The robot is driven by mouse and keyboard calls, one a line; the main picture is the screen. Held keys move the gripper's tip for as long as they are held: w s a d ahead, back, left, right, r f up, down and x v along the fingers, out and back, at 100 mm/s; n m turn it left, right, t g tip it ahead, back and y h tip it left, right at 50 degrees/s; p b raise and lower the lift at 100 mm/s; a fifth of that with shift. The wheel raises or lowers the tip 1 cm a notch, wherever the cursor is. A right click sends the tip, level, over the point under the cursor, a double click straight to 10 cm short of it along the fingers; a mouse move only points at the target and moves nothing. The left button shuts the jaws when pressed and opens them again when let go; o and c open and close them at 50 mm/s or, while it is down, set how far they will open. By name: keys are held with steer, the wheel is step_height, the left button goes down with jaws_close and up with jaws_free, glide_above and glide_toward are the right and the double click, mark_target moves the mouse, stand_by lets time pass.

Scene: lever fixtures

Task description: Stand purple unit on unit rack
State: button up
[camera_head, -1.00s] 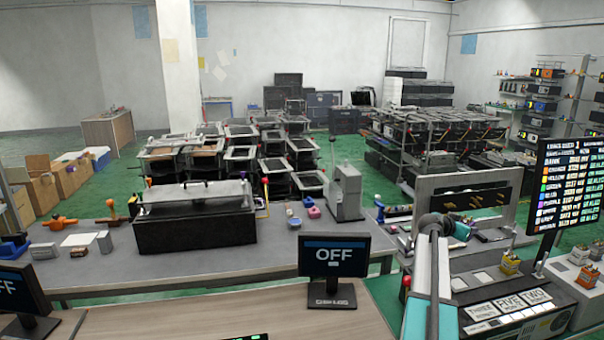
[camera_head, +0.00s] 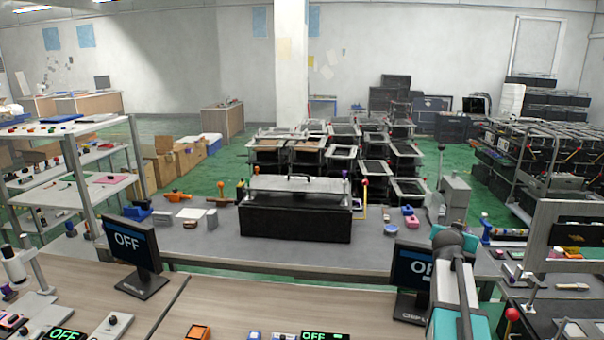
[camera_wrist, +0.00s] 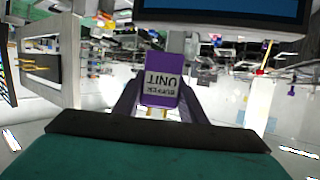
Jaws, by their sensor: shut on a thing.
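The purple unit (camera_wrist: 161,62) is in the wrist view, a small block with a white label reading "UNIT" that appears upside down. My gripper (camera_wrist: 160,98) is shut on it, with one dark finger on each side. The unit is held clear of any surface that I can make out. In the head view my arm shows at the lower right, but the fingers and the purple unit do not show there. I cannot tell which fixture is the unit rack.
An OFF monitor (camera_head: 133,255) stands on the wooden desk (camera_head: 230,295), and another monitor (camera_head: 412,280) is partly behind my arm. A grey bench (camera_head: 190,243) carries a black box (camera_head: 295,222) and small items. A shelf (camera_head: 88,140) stands at left. Green floor lies beyond.

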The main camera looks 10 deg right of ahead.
steer(key=w+a+r+n+t+y, duration=0.2)
steer(key=a+n+y, duration=0.3)
steer(key=a, duration=1.8)
steer(key=w+a+r+n+t+y, duration=0.25)
steer(key=a+n+y, duration=0.2)
steer(key=a, duration=1.85)
step_height(320, 180, down, 10)
steer(key=b, duration=1)
steer(key=shift+s+d, duration=0.25)
steer(key=shift+d, duration=0.2)
steer(key=shift+r+m+y, duration=0.1)
steer(key=shift+m+y, duration=0.15)
